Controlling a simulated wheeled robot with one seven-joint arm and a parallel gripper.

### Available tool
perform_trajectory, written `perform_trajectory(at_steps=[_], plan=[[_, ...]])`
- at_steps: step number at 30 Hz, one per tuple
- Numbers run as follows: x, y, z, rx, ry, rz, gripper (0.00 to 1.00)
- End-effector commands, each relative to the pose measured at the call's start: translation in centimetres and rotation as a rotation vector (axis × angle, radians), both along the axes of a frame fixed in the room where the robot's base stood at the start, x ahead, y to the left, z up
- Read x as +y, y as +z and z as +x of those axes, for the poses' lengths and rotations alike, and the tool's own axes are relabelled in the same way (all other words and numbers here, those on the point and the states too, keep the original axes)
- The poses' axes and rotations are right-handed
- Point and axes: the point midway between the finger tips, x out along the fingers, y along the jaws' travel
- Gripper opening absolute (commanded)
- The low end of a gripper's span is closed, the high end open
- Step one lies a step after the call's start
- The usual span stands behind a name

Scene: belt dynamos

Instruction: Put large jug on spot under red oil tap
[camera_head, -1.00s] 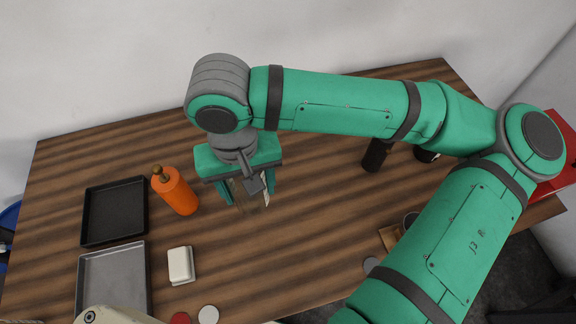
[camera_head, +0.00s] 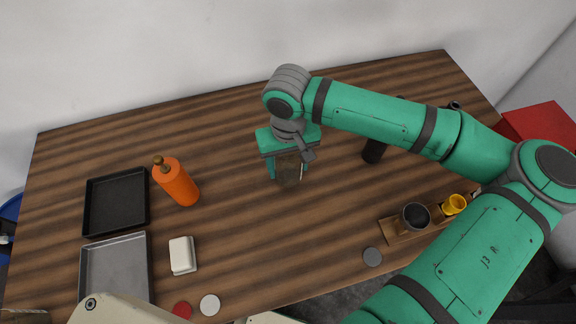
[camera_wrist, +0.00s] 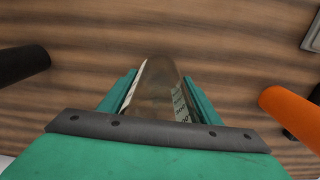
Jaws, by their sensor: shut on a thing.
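My gripper (camera_head: 289,168) is shut on a clear, brownish see-through vessel (camera_head: 289,172), which looks like the large jug. In the wrist view the vessel (camera_wrist: 158,88) stands between the two green fingers, with pale printed marks along its sides. Its lower part is hard to make out, and I cannot tell whether it touches the table. A red disc (camera_head: 181,310), a white disc (camera_head: 210,305) and a grey disc (camera_head: 372,257) lie along the front edge. I cannot make out a red oil tap.
An orange bottle (camera_head: 177,184), black tray (camera_head: 117,202), grey tray (camera_head: 115,268) and white block (camera_head: 182,255) are at left. A dark cylinder (camera_head: 373,151) stands to the right. A wooden board (camera_head: 398,233) bears a dark cup (camera_head: 415,216) and yellow cup (camera_head: 454,205). The middle table is clear.

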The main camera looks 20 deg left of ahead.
Motion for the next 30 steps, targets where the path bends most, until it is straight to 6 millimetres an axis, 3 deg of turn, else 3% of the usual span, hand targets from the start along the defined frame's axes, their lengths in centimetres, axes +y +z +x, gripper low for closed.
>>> perform_trajectory(at_steps=[4,17,18,20,30], plan=[[0.0,-1.3,0.0,-0.001,0.000,0.001,0.26],[0.0,-1.8,0.0,-0.001,0.000,0.002,0.26],[0.0,-1.9,0.0,-0.002,0.000,0.001,0.59],[0.0,-1.9,0.0,-0.002,0.000,0.001,0.74],[0.0,-1.7,0.0,-0.001,0.000,0.000,0.76]])
